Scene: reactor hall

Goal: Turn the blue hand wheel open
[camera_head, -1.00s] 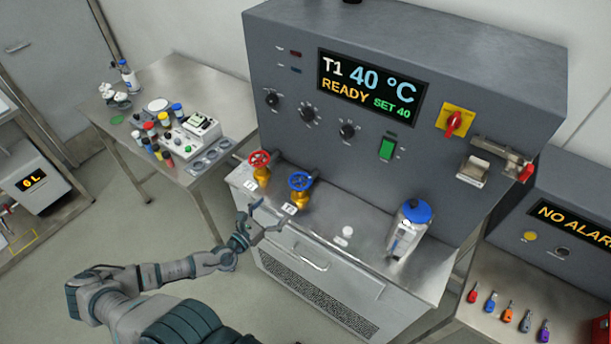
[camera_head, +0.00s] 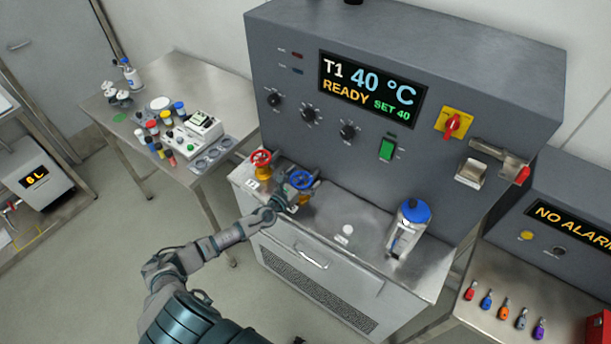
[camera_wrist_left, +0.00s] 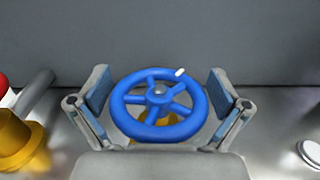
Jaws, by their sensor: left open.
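The blue hand wheel (camera_head: 301,180) sits on a brass valve at the left of the steel bench, in front of the grey panel. In the left wrist view the wheel (camera_wrist_left: 159,105) fills the middle, its spokes and hub clear, with a white mark on its upper rim. My left gripper (camera_head: 293,184) is at the wheel. In the wrist view its two blue-padded fingers (camera_wrist_left: 159,98) stand open on either side of the rim, with a small gap visible at each side. The brass body is mostly hidden beneath the wheel. My right gripper is not in view.
The red hand wheel (camera_head: 261,160) stands close to the left of the blue one. A blue-lidded container (camera_head: 409,227) stands further right on the bench (camera_head: 365,245). The bench between them is mostly clear. A side table (camera_head: 150,80) with jars is at the left.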

